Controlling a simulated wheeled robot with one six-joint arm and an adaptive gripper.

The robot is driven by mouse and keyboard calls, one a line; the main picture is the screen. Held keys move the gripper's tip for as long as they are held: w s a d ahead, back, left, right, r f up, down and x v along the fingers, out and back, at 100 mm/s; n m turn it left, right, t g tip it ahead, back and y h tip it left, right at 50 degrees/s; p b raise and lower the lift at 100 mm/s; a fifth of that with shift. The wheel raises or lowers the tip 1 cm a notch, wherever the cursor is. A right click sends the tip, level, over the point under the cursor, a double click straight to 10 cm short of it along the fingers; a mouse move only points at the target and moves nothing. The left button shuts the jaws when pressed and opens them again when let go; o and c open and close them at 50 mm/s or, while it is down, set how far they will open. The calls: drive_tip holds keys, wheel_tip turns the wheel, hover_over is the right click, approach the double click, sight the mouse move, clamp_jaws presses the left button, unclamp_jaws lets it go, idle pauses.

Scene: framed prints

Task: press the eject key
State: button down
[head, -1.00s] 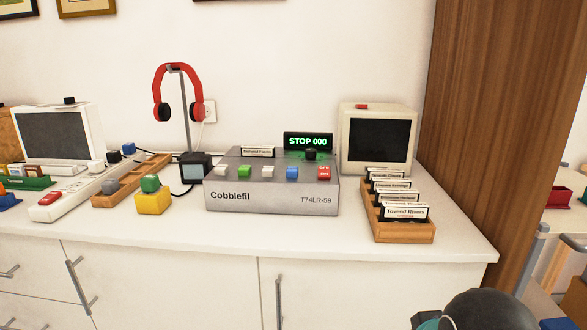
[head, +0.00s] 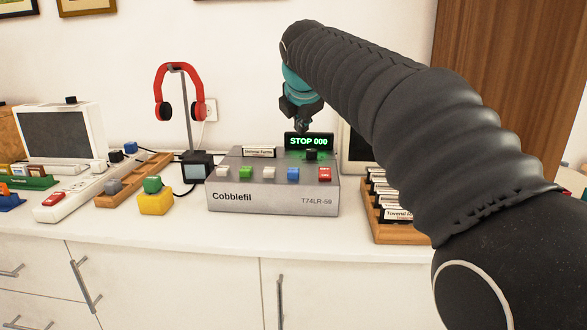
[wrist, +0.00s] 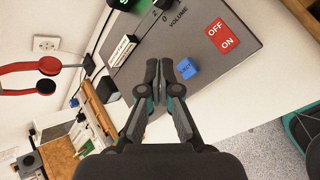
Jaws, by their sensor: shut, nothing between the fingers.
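The grey Cobblefil deck (head: 255,199) stands on the white counter, its display (head: 308,142) reading STOP 000. Its top has a row of keys: white, green, white, blue (head: 293,174) and red (head: 324,174). In the wrist view the blue key (wrist: 187,67) carries small lettering that I cannot read for sure, and the red one (wrist: 222,36) reads OFF ON. My gripper (head: 302,126) is above the deck, pointing down, shut and empty. In the wrist view its fingertips (wrist: 166,70) appear just left of the blue key. The other keys are hidden there.
A cassette (head: 259,152) and a black knob (head: 311,154) are at the deck's back. Red headphones (head: 176,75) hang on a stand to the left. A wooden cassette rack (head: 395,233) stands at right, partly behind my arm. The counter's front strip is clear.

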sight(294, 171)
drive_tip(key=shift+w+a+r+n, duration=0.2)
drive_tip(key=shift+w+a+n, duration=0.2)
drive_tip(key=shift+w+a, duration=0.05)
drive_tip(key=shift+w+a+r+n, duration=0.2)
drive_tip(key=shift+w+a+n, duration=0.2)
drive_tip(key=shift+a, duration=0.05)
wheel_tip(294, 171, down, 9)
drive_tip(key=b, duration=0.5)
drive_tip(key=shift+r, duration=0.1)
idle(1.2)
drive_tip(key=shift+f, duration=0.4)
